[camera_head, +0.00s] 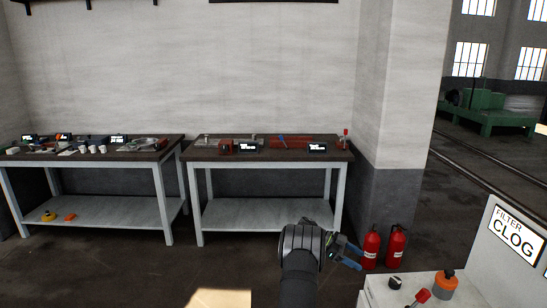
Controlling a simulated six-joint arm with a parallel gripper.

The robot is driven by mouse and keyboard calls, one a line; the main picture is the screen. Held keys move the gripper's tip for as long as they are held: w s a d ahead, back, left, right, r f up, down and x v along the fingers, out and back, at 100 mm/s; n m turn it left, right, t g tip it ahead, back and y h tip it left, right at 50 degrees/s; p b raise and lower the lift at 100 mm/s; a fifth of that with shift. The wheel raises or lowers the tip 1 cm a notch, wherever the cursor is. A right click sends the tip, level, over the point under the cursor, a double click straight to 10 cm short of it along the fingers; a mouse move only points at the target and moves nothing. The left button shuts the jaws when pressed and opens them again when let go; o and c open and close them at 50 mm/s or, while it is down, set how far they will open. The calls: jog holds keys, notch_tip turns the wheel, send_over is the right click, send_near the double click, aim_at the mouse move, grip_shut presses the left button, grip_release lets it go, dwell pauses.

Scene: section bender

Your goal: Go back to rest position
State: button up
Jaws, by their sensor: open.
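My arm rises from the bottom of the head view, with its black wrist in front of the floor. My gripper (352,255) is at the end of the wrist, pointing right, with bluish fingers. It is open, and I see nothing held between the fingers. It is in front of the right workbench and overlaps the view of the red fire extinguishers, so it is unclear how near it is to them.
A left workbench (90,155) and a right workbench (265,156) carry tools and parts along the wall. Two fire extinguishers (371,248) stand by the pillar. A white machine (485,255) with a "FILTER CLOG" sign and an orange knob (446,282) is at lower right.

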aim_at(394, 281)
jog(key=x, duration=1.6)
jog(key=shift+s+f, duration=0.1)
jog(key=shift+s, duration=0.05)
jog(key=shift+n+t, duration=0.5)
jog(key=n+t, duration=0.5)
jog(key=shift+t+h, duration=0.3)
jog(key=shift+t, duration=0.1)
jog(key=shift+s+n+t+y, duration=0.1)
jog(key=shift+n+t+y, duration=0.35)
jog(key=shift+n+t, duration=0.85)
jog(key=shift+s+n+t+y, duration=0.1)
jog(key=shift+n+t+y, duration=0.35)
jog(key=shift+n+t, duration=0.8)
jog(key=shift+w+n+t+y, duration=0.1)
jog(key=shift+n+t+y, duration=0.35)
jog(key=shift+t, duration=0.2)
jog(key=shift+s+a, duration=0.25)
jog(key=shift+a, duration=0.1)
